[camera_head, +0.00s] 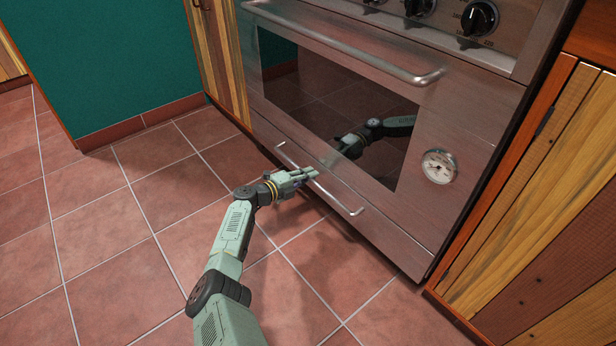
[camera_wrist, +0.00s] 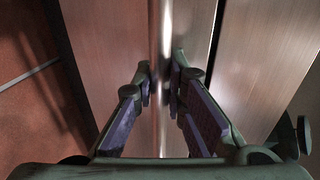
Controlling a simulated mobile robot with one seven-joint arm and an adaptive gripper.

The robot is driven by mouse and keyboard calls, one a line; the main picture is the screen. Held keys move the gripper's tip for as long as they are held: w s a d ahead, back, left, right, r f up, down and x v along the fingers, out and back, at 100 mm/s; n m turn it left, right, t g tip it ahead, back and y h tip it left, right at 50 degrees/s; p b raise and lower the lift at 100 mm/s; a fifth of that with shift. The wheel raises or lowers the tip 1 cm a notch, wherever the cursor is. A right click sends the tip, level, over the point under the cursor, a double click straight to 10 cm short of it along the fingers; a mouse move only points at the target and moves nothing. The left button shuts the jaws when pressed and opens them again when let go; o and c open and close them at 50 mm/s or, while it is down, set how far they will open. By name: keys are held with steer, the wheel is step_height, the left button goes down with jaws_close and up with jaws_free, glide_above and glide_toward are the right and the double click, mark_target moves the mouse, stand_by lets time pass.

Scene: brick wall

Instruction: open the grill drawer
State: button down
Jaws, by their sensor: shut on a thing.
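The grill drawer (camera_head: 385,231) is the low steel front panel of the oven, under the dark window. It looks flush with the front above it. Its thin bar handle (camera_head: 338,196) runs along the panel, and in the wrist view the handle (camera_wrist: 164,40) stands as a bright vertical bar. My gripper (camera_head: 311,173) reaches the handle left of its middle. In the wrist view my gripper (camera_wrist: 163,82) has one finger on each side of the bar and is closed on it. The exact contact at the fingertips is partly hidden.
The oven door has a thicker handle (camera_head: 345,42) above, a dark window (camera_head: 340,100) and a round gauge (camera_head: 439,166). Black knobs (camera_head: 479,18) sit higher up. Wooden cabinets (camera_head: 540,200) flank the oven. The tiled floor (camera_head: 130,240) before it is clear.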

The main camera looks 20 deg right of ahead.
stand_by(0.3)
steer(key=f+p+v, duration=0.3)
steer(key=v, duration=1.5)
steer(key=a+f+p+v, duration=0.1)
steer(key=f+p+v, duration=0.2)
steer(key=v, duration=1.4)
steer(key=shift+s+a+f, duration=0.35)
steer(key=shift+a+f, duration=0.05)
steer(key=shift+a, duration=0.1)
steer(key=c, duration=1.6)
jaws_free()
steer(key=shift+c, duration=0.2)
steer(key=shift+a, duration=0.1)
